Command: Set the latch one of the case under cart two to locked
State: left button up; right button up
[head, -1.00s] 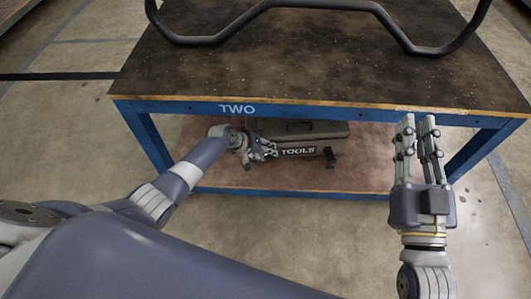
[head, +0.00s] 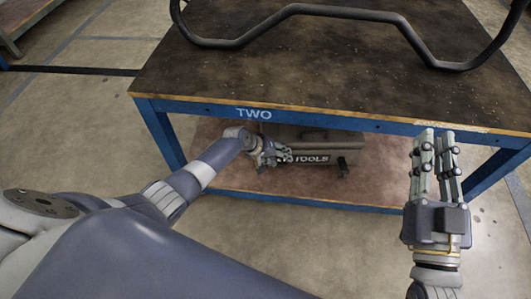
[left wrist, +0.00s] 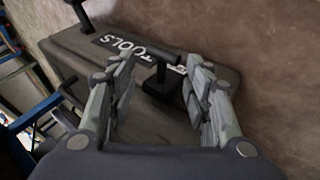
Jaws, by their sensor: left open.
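The grey case (head: 310,147) marked TOOLS sits on the lower shelf under the blue cart marked TWO (head: 198,108). My left gripper (head: 286,156) is open at the case's front left. In the left wrist view the case (left wrist: 205,82) lies behind the open fingers (left wrist: 160,70). A dark T-shaped latch (left wrist: 158,70) shows between the fingertips; I cannot tell whether they touch it. The other latch (left wrist: 80,12) is at the upper left there and shows at the case's right in the head view (head: 343,167). My right gripper (head: 436,137) is open and empty before the cart's right side.
The dark cart top (head: 300,75) overhangs the case, with a bent black tube frame (head: 320,10) on it. The blue cart legs (head: 163,140) stand at the sides. The lower shelf (head: 345,193) is bare in front of the case.

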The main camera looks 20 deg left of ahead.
pick_arm(q)
jog(key=s+a+r, duration=0.3)
jog(key=s+a, duration=0.6)
jog(key=s, duration=0.2)
jog(key=shift+s+a+r, duration=0.25)
jog(key=shift+r, duration=0.15)
